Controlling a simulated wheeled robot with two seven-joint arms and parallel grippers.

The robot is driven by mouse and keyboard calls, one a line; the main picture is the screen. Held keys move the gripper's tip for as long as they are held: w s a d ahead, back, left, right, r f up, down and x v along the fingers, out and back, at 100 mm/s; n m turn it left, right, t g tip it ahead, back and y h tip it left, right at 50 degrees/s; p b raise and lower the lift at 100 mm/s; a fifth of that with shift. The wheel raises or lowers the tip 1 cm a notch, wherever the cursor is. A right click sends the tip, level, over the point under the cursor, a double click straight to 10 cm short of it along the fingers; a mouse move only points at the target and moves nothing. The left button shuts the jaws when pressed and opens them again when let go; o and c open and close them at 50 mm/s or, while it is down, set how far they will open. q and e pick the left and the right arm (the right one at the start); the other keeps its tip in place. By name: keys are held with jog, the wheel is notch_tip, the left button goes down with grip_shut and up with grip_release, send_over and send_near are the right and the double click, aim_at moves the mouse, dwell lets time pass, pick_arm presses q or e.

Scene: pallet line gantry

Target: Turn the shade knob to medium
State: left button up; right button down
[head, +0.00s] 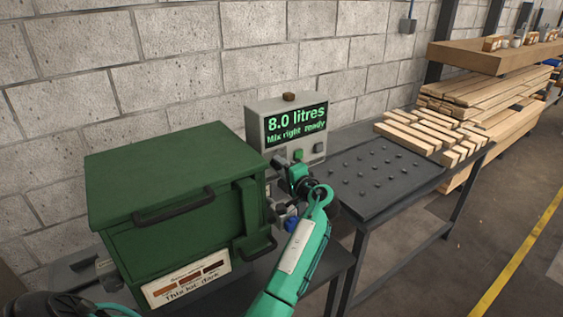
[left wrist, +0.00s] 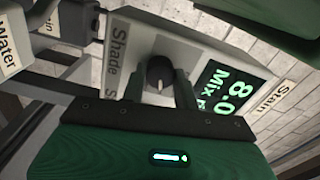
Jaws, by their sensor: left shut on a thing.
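The shade knob (left wrist: 160,72) is dark and round, on a light grey panel beside the label "Shade" (left wrist: 118,47) in the left wrist view. A small pale mark shows on it, but I cannot tell its setting. My left gripper (left wrist: 160,90) is shut on the knob, one dark finger on each side. In the head view my left gripper (head: 284,174) is at the front of the grey dispenser (head: 256,141) and hides the knob. The dispenser's screen (head: 296,123) reads "8.0 litres" and "Mix right ready". My right gripper is not in view.
A green lidded box (head: 165,240) stands close left of my gripper. Its card (head: 186,284) has brown swatches and seems to read "This lot: dark". A dark studded bench (head: 366,190) and timber (head: 440,125) lie right.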

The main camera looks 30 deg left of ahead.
pick_arm(q)
jog(key=shift+r+m+p, duration=0.1)
jog(key=shift+m+p, duration=0.5)
jog(key=shift+m, duration=0.3)
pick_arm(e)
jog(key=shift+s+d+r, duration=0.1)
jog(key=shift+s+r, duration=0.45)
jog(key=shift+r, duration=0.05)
pick_arm(q)
jog(key=o, duration=1)
jog(key=shift+c, duration=0.2)
